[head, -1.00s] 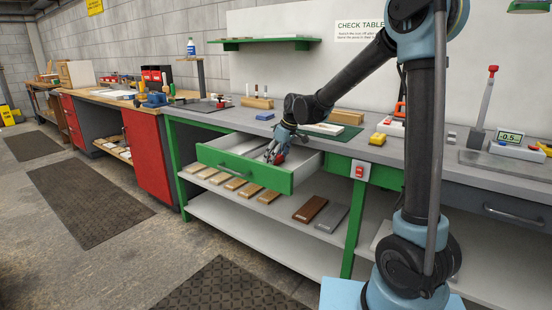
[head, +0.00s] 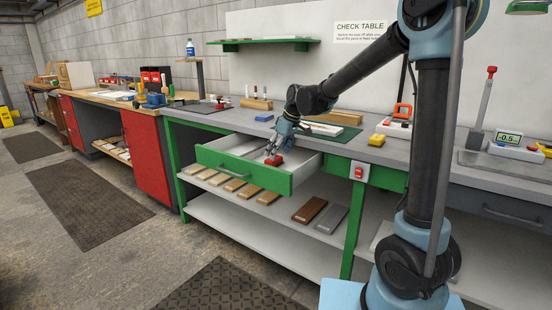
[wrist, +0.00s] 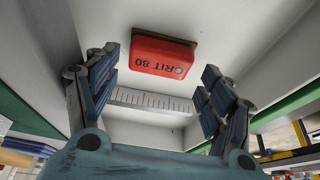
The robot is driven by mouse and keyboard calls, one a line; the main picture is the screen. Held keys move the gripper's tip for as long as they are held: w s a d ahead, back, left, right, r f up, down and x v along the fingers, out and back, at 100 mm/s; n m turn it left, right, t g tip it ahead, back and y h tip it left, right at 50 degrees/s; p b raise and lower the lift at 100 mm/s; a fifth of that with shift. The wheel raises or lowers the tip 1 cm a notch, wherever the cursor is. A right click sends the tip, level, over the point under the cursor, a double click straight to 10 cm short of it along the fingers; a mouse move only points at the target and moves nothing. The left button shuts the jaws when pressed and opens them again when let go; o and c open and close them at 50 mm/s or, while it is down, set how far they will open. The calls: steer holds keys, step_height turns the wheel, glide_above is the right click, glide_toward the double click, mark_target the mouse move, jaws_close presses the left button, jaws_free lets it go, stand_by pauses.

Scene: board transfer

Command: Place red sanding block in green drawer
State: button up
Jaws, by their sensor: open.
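The red sanding block (head: 274,160), marked "GRIT 80", lies on the floor of the pulled-out green drawer (head: 244,170). It also shows in the wrist view (wrist: 163,55), with a thin dark edge behind it. My gripper (head: 279,148) is over the drawer, just above the block. In the wrist view its blue fingers (wrist: 160,68) are spread wide, with the block between and beyond them and touching neither. The gripper is open and empty.
A steel ruler (wrist: 150,102) lies in the drawer. Drawer walls stand close around my gripper. The grey bench top behind holds a blue block (head: 264,117), a yellow block (head: 377,140) and a green mat (head: 335,134). Boards (head: 235,184) lie on the shelf below.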

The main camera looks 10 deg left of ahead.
steer(key=v, duration=0.8)
